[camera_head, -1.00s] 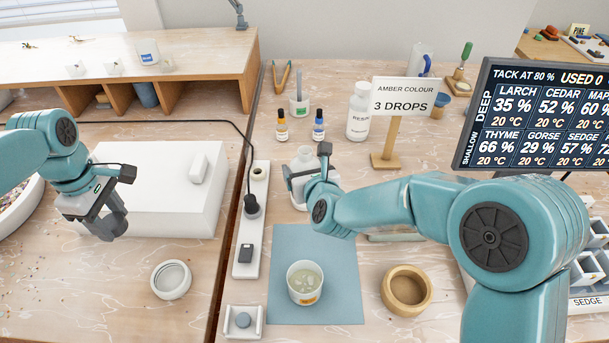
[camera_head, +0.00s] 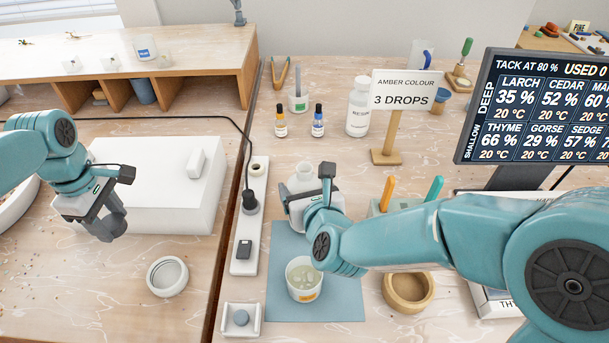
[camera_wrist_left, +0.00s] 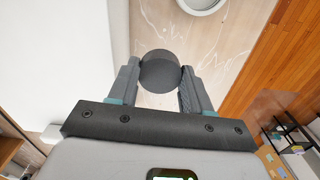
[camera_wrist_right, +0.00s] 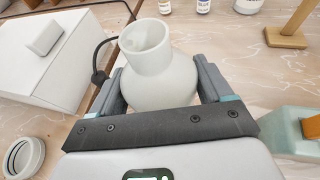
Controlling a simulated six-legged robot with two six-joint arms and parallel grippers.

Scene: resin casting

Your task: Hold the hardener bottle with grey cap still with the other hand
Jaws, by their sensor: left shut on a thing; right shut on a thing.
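The hardener bottle (camera_head: 303,178) is white, with its neck uncovered and open at the top. My right gripper (camera_head: 312,205) is shut around its body, which shows clearly in the right wrist view (camera_wrist_right: 160,82). The bottle looks upright, near the far edge of the blue mat; its base is hidden in the head view. The round grey cap (camera_wrist_left: 160,72) is between the fingers of my left gripper (camera_head: 108,225), which is shut on it over the left table, well apart from the bottle.
A cup of pale liquid (camera_head: 303,279) stands on the blue mat (camera_head: 340,307), with a wooden ring-shaped bowl (camera_head: 408,291) to its right. A resin bottle (camera_head: 358,110), two dropper bottles and a drops sign (camera_head: 405,90) stand behind. A white box (camera_head: 160,190) fills the left table's middle.

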